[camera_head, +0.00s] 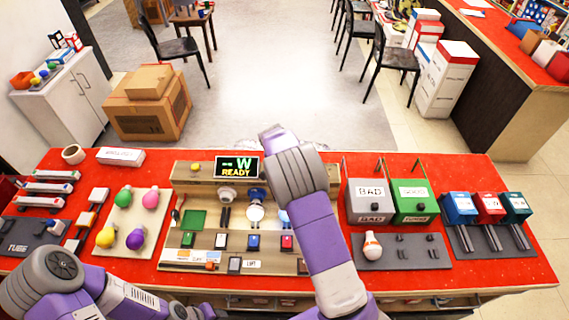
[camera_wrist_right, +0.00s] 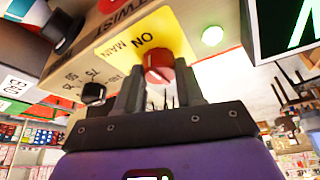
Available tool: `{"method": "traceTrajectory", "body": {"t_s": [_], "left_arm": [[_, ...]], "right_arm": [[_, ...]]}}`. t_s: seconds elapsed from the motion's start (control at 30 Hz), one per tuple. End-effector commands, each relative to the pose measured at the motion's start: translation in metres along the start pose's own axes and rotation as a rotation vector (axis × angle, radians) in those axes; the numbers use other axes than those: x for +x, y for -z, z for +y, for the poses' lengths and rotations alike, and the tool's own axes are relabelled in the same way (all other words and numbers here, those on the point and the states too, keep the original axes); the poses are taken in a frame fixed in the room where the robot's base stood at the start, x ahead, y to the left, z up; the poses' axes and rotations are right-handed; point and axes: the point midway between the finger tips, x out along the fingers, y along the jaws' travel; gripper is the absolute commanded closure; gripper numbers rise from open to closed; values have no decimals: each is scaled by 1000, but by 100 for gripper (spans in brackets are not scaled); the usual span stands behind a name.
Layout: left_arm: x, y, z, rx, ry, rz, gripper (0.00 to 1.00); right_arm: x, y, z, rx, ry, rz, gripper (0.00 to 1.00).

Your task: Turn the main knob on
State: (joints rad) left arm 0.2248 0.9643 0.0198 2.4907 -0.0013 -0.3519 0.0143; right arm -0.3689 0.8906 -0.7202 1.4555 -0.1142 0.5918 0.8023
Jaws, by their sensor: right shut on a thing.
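The main knob (camera_wrist_right: 158,60) is red and sits on a yellow plate (camera_wrist_right: 128,46) marked "MAIN" and "ON" in the right wrist view. My right gripper (camera_wrist_right: 160,72) has its two fingers on either side of the knob and is shut on it. In the head view my right arm reaches over the console (camera_head: 205,258) to beside the display (camera_head: 237,167), which reads "W READY". The arm hides the knob and the right fingers there. My left arm is at the lower left; its fingers are not visible.
A green light (camera_wrist_right: 212,35) glows near the knob. Coloured bulbs (camera_head: 123,197) lie on a pad to the left. A grey bin (camera_head: 369,203) and a green bin (camera_head: 414,203) stand right of my right arm. Red table surface shows between the stations.

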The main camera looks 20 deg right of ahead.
Motion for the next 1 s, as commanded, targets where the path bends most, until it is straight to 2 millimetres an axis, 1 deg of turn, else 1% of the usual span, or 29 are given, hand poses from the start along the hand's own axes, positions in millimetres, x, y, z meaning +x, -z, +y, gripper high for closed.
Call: {"method": "traceTrajectory", "body": {"t_s": [0.2, 0.63, 0.67, 0.7, 0.77, 0.8, 0.83, 1.0], "left_arm": [[0, 0, 0, 0, 0, 0, 57], [0, 0, 0, 0, 0, 0, 57], [0, 0, 0, 0, 0, 0, 57], [0, 0, 0, 0, 0, 0, 57], [0, 0, 0, 0, 0, 0, 57], [0, 0, 0, 0, 0, 0, 57], [0, 0, 0, 0, 0, 0, 57], [0, 0, 0, 0, 0, 0, 57]], "right_arm": [[0, 0, 0, 41, -17, 0, 93], [0, 0, 0, 51, -20, -1, 93], [0, 0, 0, 51, -20, -1, 61], [0, 0, 0, 51, -20, -1, 55], [0, 0, 0, 50, -20, -1, 46], [0, 0, 0, 50, -20, -1, 40], [0, 0, 0, 50, -20, -1, 37], [0, 0, 0, 49, -20, -1, 37]]}}
